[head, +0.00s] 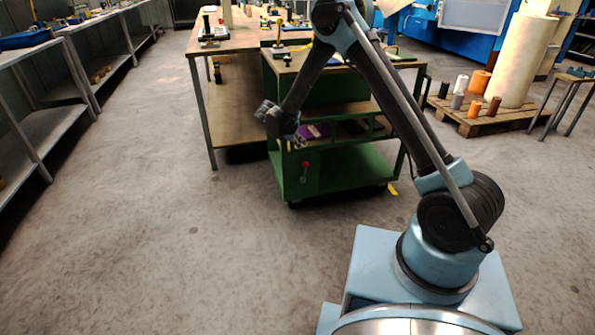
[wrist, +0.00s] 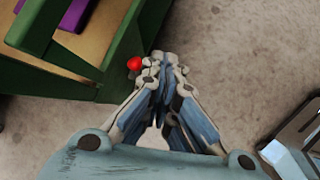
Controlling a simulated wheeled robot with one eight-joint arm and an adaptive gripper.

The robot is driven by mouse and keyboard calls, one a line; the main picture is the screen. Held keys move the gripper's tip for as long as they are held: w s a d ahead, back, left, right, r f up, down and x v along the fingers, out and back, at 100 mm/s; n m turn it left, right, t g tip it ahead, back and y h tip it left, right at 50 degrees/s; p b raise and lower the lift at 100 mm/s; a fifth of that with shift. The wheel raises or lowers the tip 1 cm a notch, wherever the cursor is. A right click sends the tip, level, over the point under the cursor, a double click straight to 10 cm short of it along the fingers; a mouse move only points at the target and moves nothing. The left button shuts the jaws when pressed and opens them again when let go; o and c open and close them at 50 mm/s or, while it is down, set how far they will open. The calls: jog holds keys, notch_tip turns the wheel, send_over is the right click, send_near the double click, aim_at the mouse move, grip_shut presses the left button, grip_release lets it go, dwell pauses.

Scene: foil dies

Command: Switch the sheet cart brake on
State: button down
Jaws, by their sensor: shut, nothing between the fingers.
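The sheet cart (head: 340,168) is green, with shelves and wheels, and stands ahead of me by a wooden table. On its near side panel, low down, is a brake lever with a red knob (head: 305,165). The red knob also shows in the wrist view (wrist: 134,64), just left of the fingertips. My gripper (head: 284,138) hangs in front of the cart's upper left side, above the lever in the head view. In the wrist view my gripper (wrist: 163,62) is shut and empty, its tips close to the knob. I cannot tell whether they touch.
A wooden table (head: 235,100) stands behind and left of the cart. Metal shelving (head: 45,125) lines the left. A pallet (head: 490,118) with rolls and spools lies at the right. A purple item (wrist: 65,5) lies on the cart shelf. The floor before the cart is clear.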

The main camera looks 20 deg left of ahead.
jog(key=s+a+f+n+t, duration=0.1)
jog(key=s+a+f+n, duration=0.35)
jog(key=a+f, duration=0.5)
jog(key=d+r+x, duration=0.1)
jog(key=x, duration=1.3)
jog(key=shift+w+d+m, duration=0.35)
jog(key=shift+w+m, duration=0.1)
jog(key=shift+w, duration=0.05)
jog(key=shift+a+r, duration=0.15)
